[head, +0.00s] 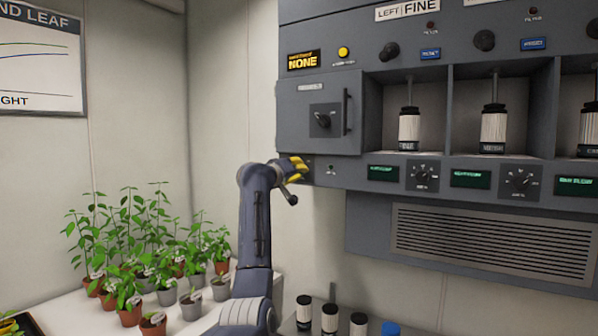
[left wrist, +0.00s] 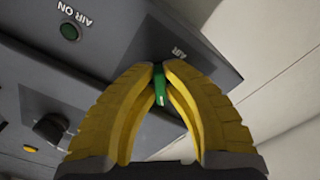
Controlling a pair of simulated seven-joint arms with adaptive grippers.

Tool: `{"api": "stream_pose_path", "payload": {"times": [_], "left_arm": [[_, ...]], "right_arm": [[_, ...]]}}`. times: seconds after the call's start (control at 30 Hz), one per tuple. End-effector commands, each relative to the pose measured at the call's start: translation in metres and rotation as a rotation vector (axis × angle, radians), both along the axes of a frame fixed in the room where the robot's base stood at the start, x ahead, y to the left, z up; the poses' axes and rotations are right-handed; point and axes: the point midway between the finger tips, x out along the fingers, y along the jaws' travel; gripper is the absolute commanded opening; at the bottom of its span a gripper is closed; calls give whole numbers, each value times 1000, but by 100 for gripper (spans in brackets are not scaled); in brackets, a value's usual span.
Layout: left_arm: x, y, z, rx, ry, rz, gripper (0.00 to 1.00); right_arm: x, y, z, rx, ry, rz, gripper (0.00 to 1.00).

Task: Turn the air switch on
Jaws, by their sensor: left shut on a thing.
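My left gripper (head: 299,167) has yellow fingers and is at the lower left corner of the grey cabinet (head: 290,110). In the left wrist view the fingertips (left wrist: 158,70) are closed on a small green switch lever (left wrist: 159,88) beside the label "AIR" on the panel. Most of the switch's base is hidden by the fingers. A round, dark green "AIR ON" lamp (left wrist: 70,32) is on the same panel and looks unlit. The lever is hidden in the head view. My right gripper is not in view.
A closed cabinet door (head: 311,95) with a knob and handle is just above my gripper. Open bays with white-and-black canisters (head: 409,130) are to the right. Potted plants (head: 130,290) stand on the bench at left.

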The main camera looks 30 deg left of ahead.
Motion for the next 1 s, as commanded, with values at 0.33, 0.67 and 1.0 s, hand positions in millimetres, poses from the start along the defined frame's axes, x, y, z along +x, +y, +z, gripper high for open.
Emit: {"api": "stream_pose_path", "payload": {"times": [0.33,0.67,1.0], "left_arm": [[-1,3,-1,281,7,4,0],[-1,5,-1,596,12,4,0],[-1,7,0,919,18,4,0]], "right_arm": [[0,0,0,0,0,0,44],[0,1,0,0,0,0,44],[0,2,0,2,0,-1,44]]}}
